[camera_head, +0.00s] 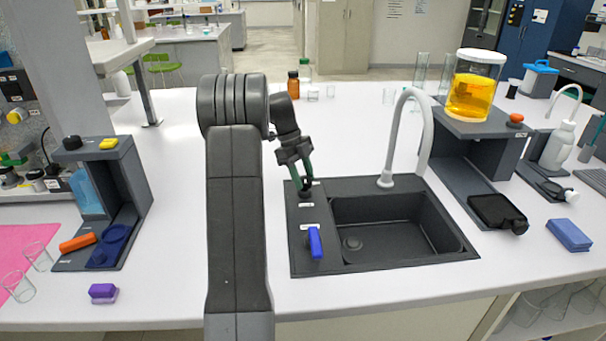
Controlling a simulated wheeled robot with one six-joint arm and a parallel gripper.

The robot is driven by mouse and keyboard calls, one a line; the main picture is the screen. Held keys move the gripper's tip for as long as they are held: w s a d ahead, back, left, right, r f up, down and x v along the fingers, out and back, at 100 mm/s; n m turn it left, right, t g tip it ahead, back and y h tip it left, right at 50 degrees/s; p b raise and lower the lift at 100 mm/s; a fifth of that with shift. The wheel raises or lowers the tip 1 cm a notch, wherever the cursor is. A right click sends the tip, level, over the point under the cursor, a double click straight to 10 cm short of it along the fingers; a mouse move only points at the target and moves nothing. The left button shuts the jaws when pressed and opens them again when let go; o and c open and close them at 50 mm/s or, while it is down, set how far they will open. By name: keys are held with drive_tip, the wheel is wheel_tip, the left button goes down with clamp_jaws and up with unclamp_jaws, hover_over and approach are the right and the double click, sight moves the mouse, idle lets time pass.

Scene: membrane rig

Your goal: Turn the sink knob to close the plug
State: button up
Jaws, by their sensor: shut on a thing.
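The dark sink (390,222) is set into the white bench right of my arm, with its basin open to view. A small dark sink knob (306,194) stands on the sink's left ledge near the back, with a small label below it. My gripper (303,185) reaches down from above and is shut on this knob; its fingers partly hide it. A round plug (352,243) shows at the left of the basin floor; I cannot tell whether it is raised or seated. A blue lever (315,242) stands on the same ledge, nearer the front and apart from my gripper.
A grey curved faucet (427,130) rises behind the basin. Brown and clear bottles and glass stand farther back. A dark stand with a jar of orange liquid (474,85) is at right. Another dark stand (130,200) is at left. Bench left of my arm is partly clear.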

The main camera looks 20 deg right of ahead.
idle(0.4)
drive_tip(key=o, duration=1)
drive_tip(key=shift+c, duration=0.2)
drive_tip(key=v, duration=1.3)
drive_tip(key=shift+r+p, duration=0.4)
drive_tip(key=shift+p, duration=0.05)
drive_tip(key=shift+w, duration=0.15)
drive_tip(key=b+x, duration=0.1)
drive_tip(key=x, duration=1.3)
drive_tip(key=shift+a, duration=0.1)
drive_tip(key=shift+w+r, duration=0.1)
drive_tip(key=shift+r, duration=0.05)
